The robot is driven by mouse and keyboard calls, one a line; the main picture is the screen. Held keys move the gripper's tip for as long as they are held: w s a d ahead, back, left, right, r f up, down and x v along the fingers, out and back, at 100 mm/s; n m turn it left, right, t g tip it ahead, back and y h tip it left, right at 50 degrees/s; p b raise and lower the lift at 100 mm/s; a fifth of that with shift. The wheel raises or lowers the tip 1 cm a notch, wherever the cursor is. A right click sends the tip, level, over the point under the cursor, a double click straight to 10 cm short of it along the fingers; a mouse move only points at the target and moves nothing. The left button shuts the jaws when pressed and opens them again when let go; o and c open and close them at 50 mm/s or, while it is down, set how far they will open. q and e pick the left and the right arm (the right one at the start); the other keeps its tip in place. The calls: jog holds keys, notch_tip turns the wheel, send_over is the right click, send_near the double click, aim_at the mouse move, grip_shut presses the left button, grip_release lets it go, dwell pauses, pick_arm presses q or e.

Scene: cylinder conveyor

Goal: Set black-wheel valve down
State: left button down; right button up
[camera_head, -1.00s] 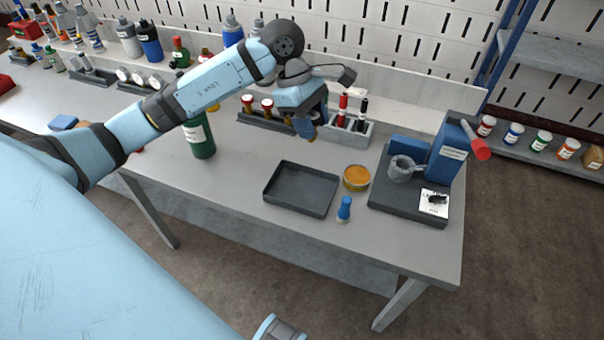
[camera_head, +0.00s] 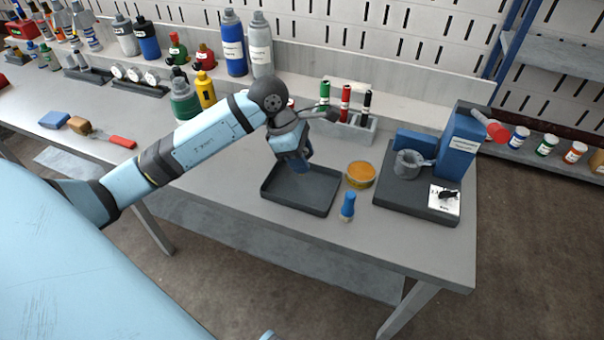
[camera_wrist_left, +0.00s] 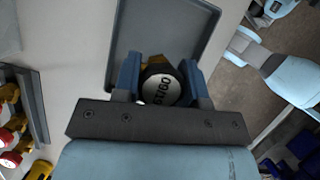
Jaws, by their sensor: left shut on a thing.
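My left gripper (camera_head: 292,162) points down over the grey tray (camera_head: 290,197) near the middle of the bench. In the left wrist view my left gripper (camera_wrist_left: 160,76) has its blue fingers on both sides of the black-wheel valve (camera_wrist_left: 160,88). The valve shows a round black wheel with a white lettered face and a bit of yellow body. It lies within the outline of the tray (camera_wrist_left: 203,28); whether it touches the tray floor I cannot tell. In the head view the fingers and wrist hide the valve. My right gripper is not in view.
An orange round dish (camera_head: 361,174) and a blue-topped stamp-like object (camera_head: 347,206) stand just right of the tray. A dark board (camera_head: 395,205) with a grey ring-shaped part lies further right. A marker rack (camera_head: 355,133) stands behind. Red-wheel valves (camera_wrist_left: 10,137) show at the wrist view's left.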

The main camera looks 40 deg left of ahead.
pick_arm(q)
jog(key=shift+f, duration=0.6)
jog(key=shift+f+b, duration=0.3)
jog(key=shift+f, duration=1.65)
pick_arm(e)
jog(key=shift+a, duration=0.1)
pick_arm(q)
jog(key=shift+f, duration=0.2)
jog(key=c, duration=0.7)
grip_release()
jog(key=shift+r, duration=0.1)
jog(key=shift+r, duration=0.1)
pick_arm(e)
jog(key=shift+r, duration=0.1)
